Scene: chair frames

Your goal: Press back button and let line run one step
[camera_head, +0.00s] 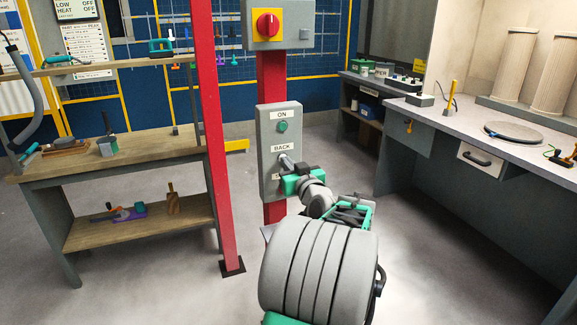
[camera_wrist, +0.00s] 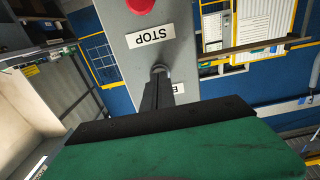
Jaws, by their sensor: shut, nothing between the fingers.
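The grey control box (camera_head: 270,180) hangs on a red post. It has an ON label above a green button (camera_head: 283,126) and a BACK label (camera_head: 283,147) below that. My gripper (camera_head: 285,158) is shut and empty, its fingertips just under the BACK label. In the wrist view, which is upside down, my shut fingers (camera_wrist: 158,82) point straight at a dark round button (camera_wrist: 160,69). They overlap it, and I cannot tell whether they touch or press it. The BACK label is partly hidden by the fingers there. A STOP label (camera_wrist: 150,36) and red button (camera_wrist: 140,5) show beyond.
A red rotary switch (camera_head: 266,24) on a yellow plate is above the box. A red upright (camera_head: 222,160) stands just left. A wooden workbench (camera_head: 120,150) is at left and a grey counter (camera_head: 470,125) at right. The floor between is clear.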

